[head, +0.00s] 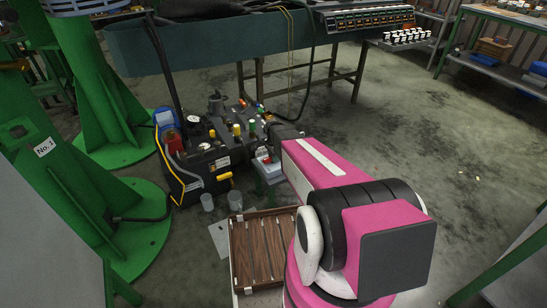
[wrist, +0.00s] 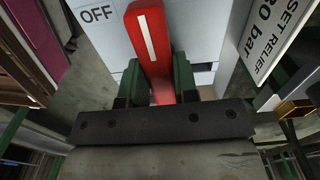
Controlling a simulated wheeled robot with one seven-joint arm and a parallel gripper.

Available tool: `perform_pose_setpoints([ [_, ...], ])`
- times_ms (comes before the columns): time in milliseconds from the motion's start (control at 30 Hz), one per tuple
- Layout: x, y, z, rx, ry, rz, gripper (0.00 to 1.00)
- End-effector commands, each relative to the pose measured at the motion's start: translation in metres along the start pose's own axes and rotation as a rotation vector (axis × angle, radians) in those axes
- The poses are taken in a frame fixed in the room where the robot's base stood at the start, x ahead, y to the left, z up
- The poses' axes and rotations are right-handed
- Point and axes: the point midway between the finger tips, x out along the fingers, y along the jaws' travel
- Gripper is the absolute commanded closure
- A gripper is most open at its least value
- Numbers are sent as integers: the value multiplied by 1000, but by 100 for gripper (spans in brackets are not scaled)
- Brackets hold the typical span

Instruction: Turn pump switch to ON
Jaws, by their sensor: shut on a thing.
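The pump switch's red lever (wrist: 149,38), with a white stripe along it, stands nearly upright in the wrist view, leaning slightly left. It is on a pale panel (wrist: 203,25) with the word OFF just left of the lever's upper end. No ON label shows. My gripper (wrist: 158,82) has its green fingers closed on both sides of the lever's lower part. In the head view, a small grey box (head: 267,171) is beside the end of my pink arm; the lever and my fingertips cannot be made out there.
A white sign (wrist: 279,38) reading SET RELIEF and bar stands right of the lever. The black pump unit (head: 205,155) with coloured knobs is left of my gripper. Open floor (head: 420,130) lies right.

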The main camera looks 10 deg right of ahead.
Motion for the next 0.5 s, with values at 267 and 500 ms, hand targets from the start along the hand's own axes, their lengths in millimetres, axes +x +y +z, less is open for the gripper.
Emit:
perform_pose_setpoints([
  [267, 0, 0, 0, 46, 0, -1, 96],
  [500, 0, 0, 0, 50, 0, -1, 96],
])
